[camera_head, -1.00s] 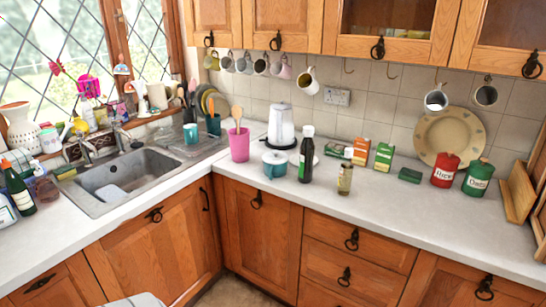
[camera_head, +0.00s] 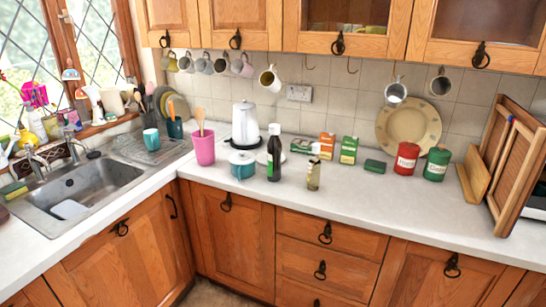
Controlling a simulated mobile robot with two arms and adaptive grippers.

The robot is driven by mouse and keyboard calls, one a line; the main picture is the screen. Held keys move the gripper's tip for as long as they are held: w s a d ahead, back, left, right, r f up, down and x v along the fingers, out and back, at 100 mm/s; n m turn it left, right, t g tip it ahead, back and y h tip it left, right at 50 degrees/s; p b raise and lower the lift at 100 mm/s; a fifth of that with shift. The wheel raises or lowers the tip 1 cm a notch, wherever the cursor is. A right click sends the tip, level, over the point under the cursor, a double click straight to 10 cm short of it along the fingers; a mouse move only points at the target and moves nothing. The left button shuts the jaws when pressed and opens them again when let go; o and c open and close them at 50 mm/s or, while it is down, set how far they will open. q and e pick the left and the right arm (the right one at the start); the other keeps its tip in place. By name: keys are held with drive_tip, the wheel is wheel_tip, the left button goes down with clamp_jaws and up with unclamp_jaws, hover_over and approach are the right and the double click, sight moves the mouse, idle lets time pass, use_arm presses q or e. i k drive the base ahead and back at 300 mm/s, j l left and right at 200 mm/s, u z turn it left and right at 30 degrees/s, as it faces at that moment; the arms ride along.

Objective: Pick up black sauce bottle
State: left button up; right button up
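The black sauce bottle (camera_head: 274,155) stands upright on the white worktop (camera_head: 375,190), in the middle of the head view. Neither of my grippers shows in the view.
A pink utensil pot (camera_head: 203,148) and a white kettle (camera_head: 245,127) stand left of and behind the bottle. Cartons (camera_head: 348,150), a red canister (camera_head: 406,158) and a green canister (camera_head: 437,163) line the back right. Wooden boards (camera_head: 510,165) lean far right. The front right worktop is clear.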

sight(274, 146)
drive_tip(key=i+u, duration=0.1)
drive_tip(key=i, duration=0.3)
drive_tip(key=i+l+u, duration=0.1)
drive_tip(key=i, duration=0.35)
